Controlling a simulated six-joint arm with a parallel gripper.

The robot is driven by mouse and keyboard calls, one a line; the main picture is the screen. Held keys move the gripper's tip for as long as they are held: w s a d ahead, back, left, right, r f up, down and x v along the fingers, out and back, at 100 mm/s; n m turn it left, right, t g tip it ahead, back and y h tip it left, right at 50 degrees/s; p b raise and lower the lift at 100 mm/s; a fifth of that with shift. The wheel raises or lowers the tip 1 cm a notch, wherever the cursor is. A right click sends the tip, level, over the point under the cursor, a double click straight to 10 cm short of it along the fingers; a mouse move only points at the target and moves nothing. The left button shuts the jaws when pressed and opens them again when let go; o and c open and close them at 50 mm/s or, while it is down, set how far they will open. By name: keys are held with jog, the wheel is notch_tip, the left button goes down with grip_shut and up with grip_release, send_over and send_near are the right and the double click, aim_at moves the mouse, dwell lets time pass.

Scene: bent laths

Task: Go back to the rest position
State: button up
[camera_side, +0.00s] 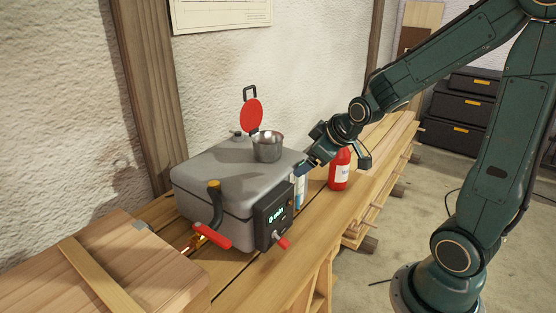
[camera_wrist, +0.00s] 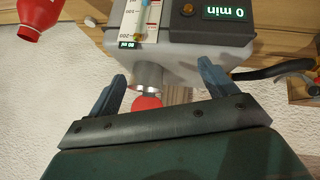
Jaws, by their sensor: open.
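My gripper (camera_side: 308,166) is open at the right end of a grey metal box (camera_side: 205,180) in the side view. In the wrist view its two blue fingers (camera_wrist: 162,70) stand apart with nothing held between them. Beyond them show the metal cup (camera_wrist: 148,77) and its red lid (camera_wrist: 147,102). In the side view the cup (camera_side: 268,148) sits on the box top, with the red lid (camera_side: 251,114) swung up. Whether the fingers touch the box is hard to tell.
A red bottle (camera_side: 340,170) stands on the bench (camera_side: 222,270) close behind my gripper. The box front carries a display (camera_side: 274,216) reading 0 min, a scaled gauge (camera_wrist: 138,18) and red-handled levers (camera_side: 212,236). A wooden box (camera_side: 90,270) is at left.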

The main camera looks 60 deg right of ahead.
jog(key=s+a+r+m+g+y, duration=0.1)
jog(key=s+a+r, duration=0.3)
jog(key=s, duration=0.4)
jog(key=s+a+r+g+y, duration=0.1)
jog(key=s+a+r, duration=0.3)
jog(key=s+a, duration=0.3)
jog(key=shift+s+r+m, duration=0.15)
jog(key=shift+s+m, duration=0.25)
jog(key=shift+s, duration=0.6)
